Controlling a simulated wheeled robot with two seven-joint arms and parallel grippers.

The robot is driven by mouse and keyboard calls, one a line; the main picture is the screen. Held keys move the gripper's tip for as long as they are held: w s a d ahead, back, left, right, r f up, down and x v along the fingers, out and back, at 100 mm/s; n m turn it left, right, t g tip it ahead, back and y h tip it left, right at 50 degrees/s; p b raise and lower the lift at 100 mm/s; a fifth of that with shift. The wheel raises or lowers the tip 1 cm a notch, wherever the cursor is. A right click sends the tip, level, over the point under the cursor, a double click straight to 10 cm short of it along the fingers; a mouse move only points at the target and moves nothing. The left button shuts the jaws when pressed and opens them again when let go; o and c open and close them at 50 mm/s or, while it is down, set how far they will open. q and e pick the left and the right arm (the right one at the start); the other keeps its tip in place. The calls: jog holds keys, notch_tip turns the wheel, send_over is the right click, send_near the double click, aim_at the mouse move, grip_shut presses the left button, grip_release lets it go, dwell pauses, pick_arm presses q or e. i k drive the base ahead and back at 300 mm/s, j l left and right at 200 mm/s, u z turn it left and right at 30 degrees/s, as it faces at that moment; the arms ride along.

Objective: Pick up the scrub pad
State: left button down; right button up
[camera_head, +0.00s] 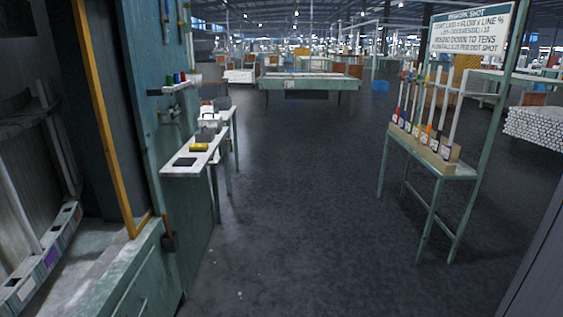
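A narrow white shelf table (172,170) stands along the left wall, ahead of me. A small yellow block (199,148) lies on it, and a flat dark square (185,162) lies nearer its front edge. Either could be the scrub pad; at this size I cannot tell which. Grey and white items (207,127) sit farther back on the table. Neither of my grippers is in view.
A green cabinet with an orange-edged opening (105,110) stands close on the left. A rack of upright tubes (428,148) stands on a green table at right, under a sign (470,32). The dark floor (300,200) between is clear.

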aim_at(195, 147)
jog(key=i+u, duration=0.1)
jog(key=i, duration=0.7)
jog(key=i+l+u, duration=0.1)
jog(key=i, duration=0.75)
jog(key=l, duration=0.05)
